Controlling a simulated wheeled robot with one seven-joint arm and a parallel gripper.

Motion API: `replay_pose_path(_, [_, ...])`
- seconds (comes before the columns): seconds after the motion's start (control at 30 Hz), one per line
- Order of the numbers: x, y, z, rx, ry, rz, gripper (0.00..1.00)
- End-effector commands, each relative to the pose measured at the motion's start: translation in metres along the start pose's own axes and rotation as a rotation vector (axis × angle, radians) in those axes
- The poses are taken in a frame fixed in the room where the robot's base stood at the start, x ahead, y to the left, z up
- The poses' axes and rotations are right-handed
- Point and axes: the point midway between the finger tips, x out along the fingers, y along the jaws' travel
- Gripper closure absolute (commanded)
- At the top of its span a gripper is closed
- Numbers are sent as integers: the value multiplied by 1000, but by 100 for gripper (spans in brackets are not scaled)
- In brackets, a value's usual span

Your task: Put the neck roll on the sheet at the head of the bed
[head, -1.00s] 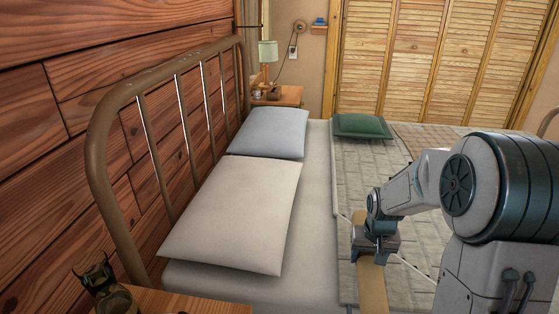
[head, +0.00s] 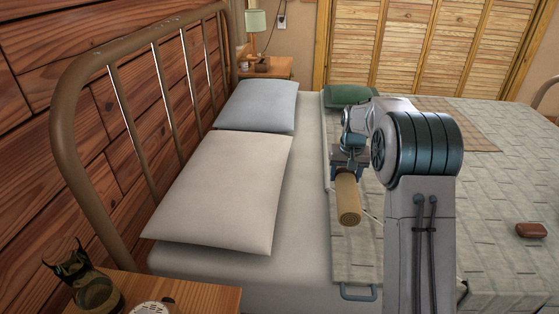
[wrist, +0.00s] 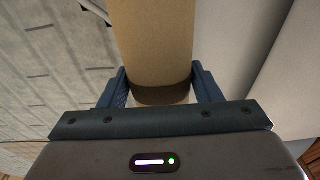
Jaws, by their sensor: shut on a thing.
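The neck roll (head: 348,200) is a tan cylinder with a patterned round end. My gripper (head: 348,168) is shut on it and holds it over the bed, near the edge between the bare sheet and the quilt. In the wrist view the neck roll (wrist: 158,45) runs away from me between the two blue fingers of the gripper (wrist: 160,88). The white sheet (head: 300,185) shows bare between the pillows and the quilt. The head of the bed has a brown metal headboard (head: 110,85). I cannot tell how far above the bed the roll hangs.
A cream pillow (head: 220,190) and a grey-blue pillow (head: 257,105) lie along the headboard. A green cushion (head: 348,94) and a brown case (head: 531,230) lie on the quilt (head: 490,190). A nightstand (head: 195,295) with small items stands at the front left.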

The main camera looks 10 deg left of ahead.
Motion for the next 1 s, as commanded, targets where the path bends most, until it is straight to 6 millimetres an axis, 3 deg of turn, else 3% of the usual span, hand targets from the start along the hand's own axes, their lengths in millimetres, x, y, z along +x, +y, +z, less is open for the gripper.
replay_pose_path(0.3, [45, -70, -1, -8, -1, 0, 74])
replay_pose_path(0.5, [63, -102, -2, -4, 1, 0, 74])
replay_pose_path(0.67, [69, -110, -2, -1, 1, 0, 74])
replay_pose_path(1.0, [108, -110, 4, -1, 0, 0, 74])
